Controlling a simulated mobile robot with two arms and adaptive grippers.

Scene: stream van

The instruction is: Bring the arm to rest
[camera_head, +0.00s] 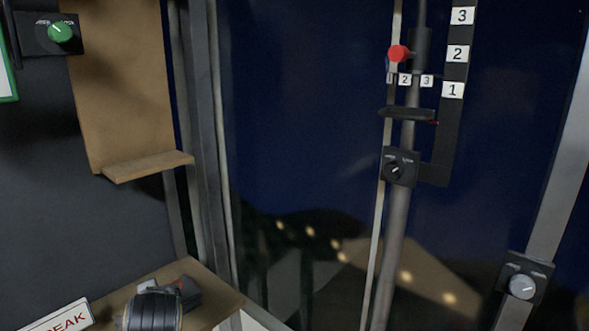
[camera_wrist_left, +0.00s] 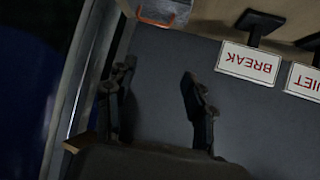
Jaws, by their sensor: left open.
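In the left wrist view my left gripper (camera_wrist_left: 157,76) shows with its two dark fingers spread wide apart. It is open, and only a dark grey surface shows between the fingers. No object is held in it. In the head view I cannot make out the left gripper's fingers. My right gripper is in neither view.
In the head view a wooden shelf (camera_head: 147,167) juts from a brown panel on the left. A green knob (camera_head: 60,32) is above left. A pole carries a red knob (camera_head: 398,54) and a black dial box (camera_head: 399,167). A grey knob (camera_head: 522,286) is at lower right.

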